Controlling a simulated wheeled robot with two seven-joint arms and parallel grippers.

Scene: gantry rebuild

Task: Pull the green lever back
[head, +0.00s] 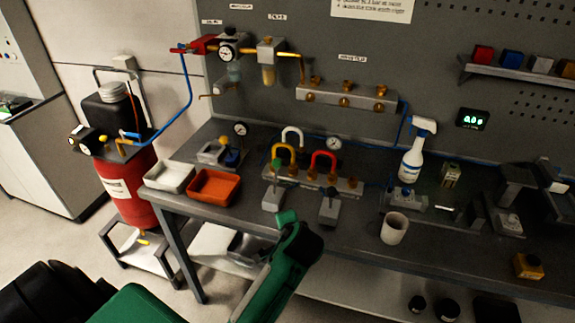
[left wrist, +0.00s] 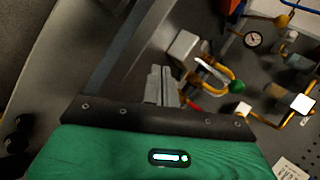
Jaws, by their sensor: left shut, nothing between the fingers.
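The green lever (head: 275,164) has a round green knob and rises from a small grey block near the front edge of the bench. In the left wrist view its green knob (left wrist: 237,86) shows to the right of my left gripper (left wrist: 161,75). The grey fingers are shut with nothing between them and stand apart from the knob. In the head view my left arm's green and black wrist is in front of the bench, below and right of the lever. The fingers cannot be made out there. My right gripper is in neither view.
A black-handled lever (head: 330,193) stands right of the green one. Yellow (head: 284,153), white (head: 292,133) and red (head: 324,158) shackles are close behind. An orange tray (head: 214,186) lies to the left. A white cup (head: 394,229) and spray bottle (head: 416,152) stand to the right.

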